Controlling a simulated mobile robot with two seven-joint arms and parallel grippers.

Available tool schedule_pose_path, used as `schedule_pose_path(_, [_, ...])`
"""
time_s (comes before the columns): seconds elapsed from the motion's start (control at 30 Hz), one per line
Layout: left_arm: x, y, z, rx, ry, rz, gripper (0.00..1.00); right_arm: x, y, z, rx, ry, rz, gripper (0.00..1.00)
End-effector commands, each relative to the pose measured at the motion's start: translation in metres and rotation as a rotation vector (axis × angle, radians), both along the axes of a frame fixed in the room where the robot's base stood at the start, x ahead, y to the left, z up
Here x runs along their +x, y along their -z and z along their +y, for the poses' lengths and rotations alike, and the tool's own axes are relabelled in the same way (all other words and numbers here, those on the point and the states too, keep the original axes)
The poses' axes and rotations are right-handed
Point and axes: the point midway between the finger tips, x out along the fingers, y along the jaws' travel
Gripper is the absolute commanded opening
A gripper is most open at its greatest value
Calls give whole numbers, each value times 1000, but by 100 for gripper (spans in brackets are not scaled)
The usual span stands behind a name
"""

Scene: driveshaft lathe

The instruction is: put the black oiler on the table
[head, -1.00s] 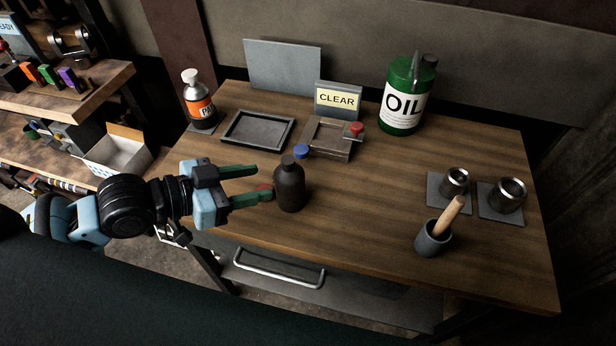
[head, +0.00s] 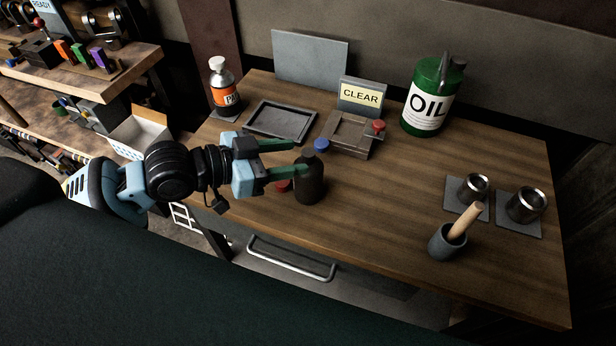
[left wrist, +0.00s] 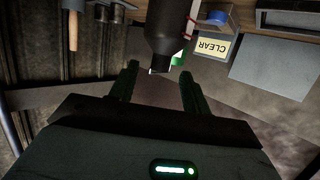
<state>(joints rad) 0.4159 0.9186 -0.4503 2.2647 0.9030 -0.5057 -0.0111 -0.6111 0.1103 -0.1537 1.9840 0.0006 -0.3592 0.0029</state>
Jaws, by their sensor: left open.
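The black oiler (head: 309,182), a dark bottle with a narrower neck, stands upright near the front left edge of the wooden table (head: 390,215). My left gripper (head: 301,156) is open, coming in from the left, with its green fingertips at the oiler's upper part. In the left wrist view the oiler (left wrist: 167,25) shows ahead of and between the two spread fingers (left wrist: 160,75). The fingers are not closed on it, and I cannot tell whether they touch it. My right gripper is not in view.
Behind the oiler are a blue knob (head: 321,145), a grey tray (head: 262,135), a fixture with a red knob (head: 345,145) and a CLEAR sign (head: 360,95). A green OIL can (head: 428,100) stands at the back. Metal cups and a grey pot (head: 447,241) stand right. The table's middle is clear.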

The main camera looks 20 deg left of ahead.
Motion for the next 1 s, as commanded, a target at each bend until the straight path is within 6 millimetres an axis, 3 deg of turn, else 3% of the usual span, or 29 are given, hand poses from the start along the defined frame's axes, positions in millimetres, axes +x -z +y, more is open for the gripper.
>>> schedule_pose_path(0.33, [27, 9, -28, -2, 0, -3, 48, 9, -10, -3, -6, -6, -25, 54])
schedule_pose_path(0.67, [31, 13, -32, 0, 0, -1, 48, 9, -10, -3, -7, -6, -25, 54])
schedule_pose_path(1.0, [30, 13, -32, 0, 0, -1, 6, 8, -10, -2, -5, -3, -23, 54])
